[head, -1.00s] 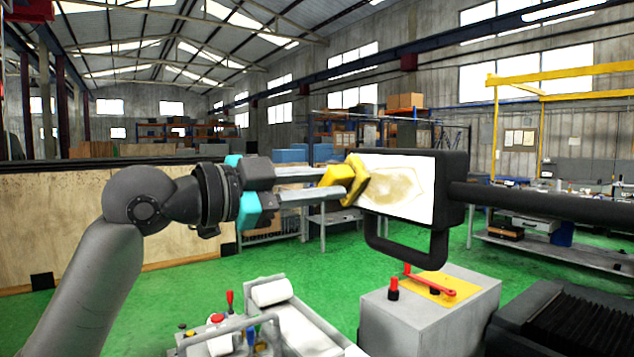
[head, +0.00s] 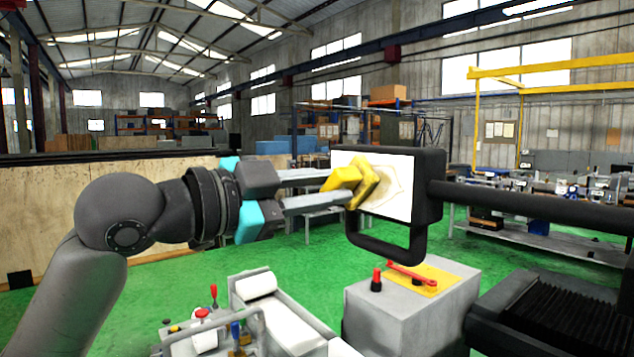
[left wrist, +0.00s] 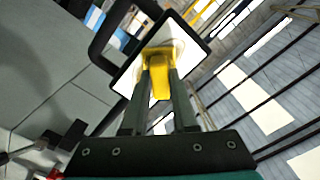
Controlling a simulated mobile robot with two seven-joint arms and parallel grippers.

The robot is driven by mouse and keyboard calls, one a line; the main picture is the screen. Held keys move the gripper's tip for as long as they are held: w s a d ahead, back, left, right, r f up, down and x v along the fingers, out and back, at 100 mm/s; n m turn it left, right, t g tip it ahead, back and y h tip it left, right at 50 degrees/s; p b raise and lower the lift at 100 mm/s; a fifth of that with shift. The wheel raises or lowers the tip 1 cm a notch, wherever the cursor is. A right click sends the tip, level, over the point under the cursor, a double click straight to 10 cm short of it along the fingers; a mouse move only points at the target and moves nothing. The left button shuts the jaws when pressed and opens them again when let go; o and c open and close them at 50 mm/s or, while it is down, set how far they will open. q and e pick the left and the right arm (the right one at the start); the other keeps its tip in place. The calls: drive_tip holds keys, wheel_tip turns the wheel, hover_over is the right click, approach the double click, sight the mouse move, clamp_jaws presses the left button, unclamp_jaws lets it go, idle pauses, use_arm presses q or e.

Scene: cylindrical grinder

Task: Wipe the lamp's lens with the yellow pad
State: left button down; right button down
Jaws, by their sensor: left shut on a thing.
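The lamp (head: 432,190) has a dark rectangular housing, a bright white lens (head: 402,200) with a brownish smudge, and a handle loop (head: 385,249) below. My left gripper (head: 325,190) is shut on the yellow pad (head: 364,184). The pad is over the left-middle part of the lens and appears to be against it. In the left wrist view the pad (left wrist: 159,74) sits between the two fingers, in front of the lens (left wrist: 183,42). Part of the lens and smudge is hidden behind the pad. My right gripper is not in view.
A dark arm (head: 520,205) runs right from the lamp. Below stands a grey box (head: 400,318) with a red lever (head: 411,274) and a black-and-red knob (head: 376,281). Machine parts with small handles (head: 215,325) are at the lower left. Green floor lies open behind.

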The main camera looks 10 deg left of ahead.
use_arm(q)
drive_tip(key=shift+s+d+p, duration=1.15)
drive_tip(key=shift+s+d, duration=1.25)
drive_tip(key=shift+d, duration=0.2)
drive_tip(key=shift+w+a+p, duration=0.8)
drive_tip(key=shift+w+a, duration=2)
drive_tip(key=shift+a, duration=0.1)
drive_tip(key=shift+r+p, duration=0.15)
drive_tip(key=shift+p, duration=0.95)
drive_tip(key=shift+s+d, duration=2.85)
drive_tip(key=shift+d, duration=0.05)
drive_tip(key=w+a, duration=0.8)
drive_tip(key=shift+w+a, duration=0.25)
drive_tip(key=shift+a, duration=0.05)
